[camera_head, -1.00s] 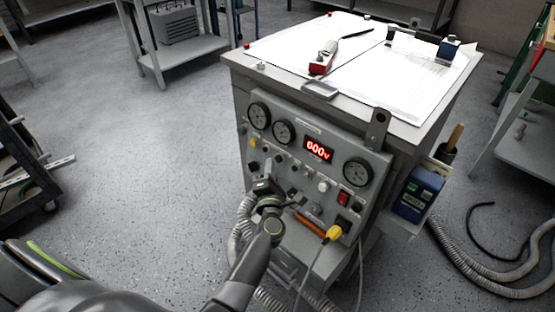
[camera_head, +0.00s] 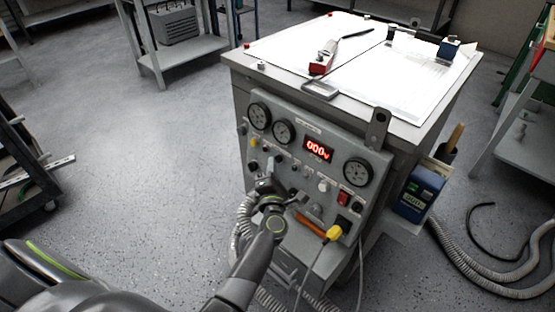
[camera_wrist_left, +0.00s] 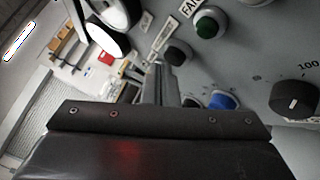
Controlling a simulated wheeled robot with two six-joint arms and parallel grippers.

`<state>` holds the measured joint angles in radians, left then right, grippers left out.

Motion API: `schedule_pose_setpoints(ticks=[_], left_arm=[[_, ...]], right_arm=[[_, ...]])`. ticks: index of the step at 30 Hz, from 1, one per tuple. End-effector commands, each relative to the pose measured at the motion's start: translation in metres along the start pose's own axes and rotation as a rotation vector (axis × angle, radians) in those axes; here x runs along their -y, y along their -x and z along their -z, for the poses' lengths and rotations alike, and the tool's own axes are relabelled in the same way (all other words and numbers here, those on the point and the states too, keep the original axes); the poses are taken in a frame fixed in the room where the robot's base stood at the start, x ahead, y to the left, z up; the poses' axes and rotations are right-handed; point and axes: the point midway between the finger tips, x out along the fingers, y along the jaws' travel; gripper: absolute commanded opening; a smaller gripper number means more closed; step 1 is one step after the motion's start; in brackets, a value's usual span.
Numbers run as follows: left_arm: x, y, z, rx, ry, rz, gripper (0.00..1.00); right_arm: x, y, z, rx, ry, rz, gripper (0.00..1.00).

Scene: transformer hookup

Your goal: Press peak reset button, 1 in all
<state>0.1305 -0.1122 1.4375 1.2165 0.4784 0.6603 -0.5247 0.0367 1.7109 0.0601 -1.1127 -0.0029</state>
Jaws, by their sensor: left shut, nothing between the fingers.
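The grey test panel (camera_head: 297,175) on the front of the cabinet carries dials, knobs and several small buttons. My left gripper (camera_head: 268,182) is shut and empty in front of its lower left part. In the left wrist view, the shut fingertips (camera_wrist_left: 158,68) are close to a black round button (camera_wrist_left: 178,52); I cannot tell whether they touch. A green button (camera_wrist_left: 208,24) and a blue button (camera_wrist_left: 222,100) sit nearby. I cannot read which button is peak reset. My left arm hides part of the panel in the head view. My right gripper is not in view.
The red display (camera_head: 318,149) reads about 000 V. An orange-handled tool (camera_head: 311,225) and a yellow plug (camera_head: 334,232) are at the lower panel. A grey hose (camera_head: 243,222) hangs at left. Papers (camera_head: 395,78) lie on the cabinet top. A black knob (camera_wrist_left: 294,100) stands at right in the wrist view.

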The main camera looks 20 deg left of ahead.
Motion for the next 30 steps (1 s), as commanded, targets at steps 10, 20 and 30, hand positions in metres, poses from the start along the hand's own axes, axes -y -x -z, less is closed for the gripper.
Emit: schedule_pose_setpoints(ticks=[10, 20, 30], left_arm=[[0.002, -0.0022, -0.0014, 0.0, 0.0, 0.0, 0.0], [0.004, -0.005, -0.0034, 0.0, 0.0, 0.0, 0.0], [0.0042, -0.006, -0.0045, 0.001, 0.0, 0.0, 0.0]], right_arm=[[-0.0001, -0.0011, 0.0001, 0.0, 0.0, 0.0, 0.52], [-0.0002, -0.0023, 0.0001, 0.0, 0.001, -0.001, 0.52], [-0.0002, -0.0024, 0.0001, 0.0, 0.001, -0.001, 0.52]])
